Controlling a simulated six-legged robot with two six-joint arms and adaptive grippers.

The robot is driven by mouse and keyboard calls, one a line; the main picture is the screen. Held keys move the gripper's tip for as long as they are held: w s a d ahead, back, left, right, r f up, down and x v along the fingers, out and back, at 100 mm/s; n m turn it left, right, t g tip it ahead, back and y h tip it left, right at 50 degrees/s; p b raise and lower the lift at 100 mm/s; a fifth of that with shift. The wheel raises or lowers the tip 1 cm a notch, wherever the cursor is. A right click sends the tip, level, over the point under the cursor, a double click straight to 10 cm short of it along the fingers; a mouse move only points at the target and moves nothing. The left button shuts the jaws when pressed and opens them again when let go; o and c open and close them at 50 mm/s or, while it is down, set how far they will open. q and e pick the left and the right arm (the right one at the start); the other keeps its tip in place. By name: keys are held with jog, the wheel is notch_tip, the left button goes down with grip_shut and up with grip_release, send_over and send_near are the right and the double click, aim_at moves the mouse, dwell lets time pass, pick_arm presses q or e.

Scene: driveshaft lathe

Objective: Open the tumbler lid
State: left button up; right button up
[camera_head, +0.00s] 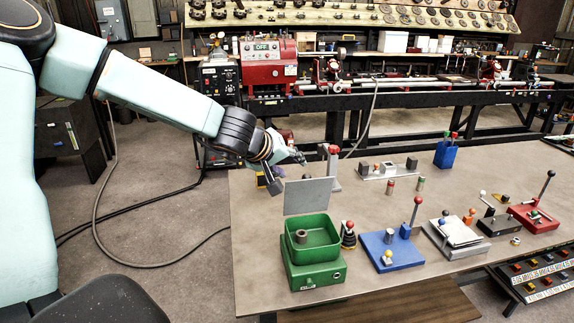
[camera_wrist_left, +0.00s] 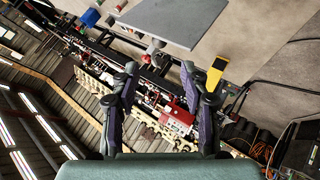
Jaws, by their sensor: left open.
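The green tumbler (camera_head: 313,277) stands at the near left of the table. Its grey lid (camera_head: 308,196) stands upright at the back edge, and the green tray below is open with a small dark cylinder (camera_head: 301,237) in it. My left gripper (camera_head: 288,172) is open and empty, just behind and above the lid's top left corner. In the left wrist view the open fingers (camera_wrist_left: 158,72) have the grey lid (camera_wrist_left: 172,20) beyond them, apart from it. My right gripper is in neither view.
A red-knobbed lever (camera_head: 334,165) stands behind the lid. A stack of dark rings (camera_head: 348,238) and a blue base with a lever (camera_head: 390,250) are right of the tumbler. Several other fixtures fill the right side of the table (camera_head: 258,240).

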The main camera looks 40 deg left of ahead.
pick_arm(q)
jog(key=shift+s+d+r, duration=0.15)
jog(key=shift+s+r, duration=0.05)
jog(key=shift+s, duration=0.1)
jog(key=shift+s, duration=0.1)
dwell(0.3)
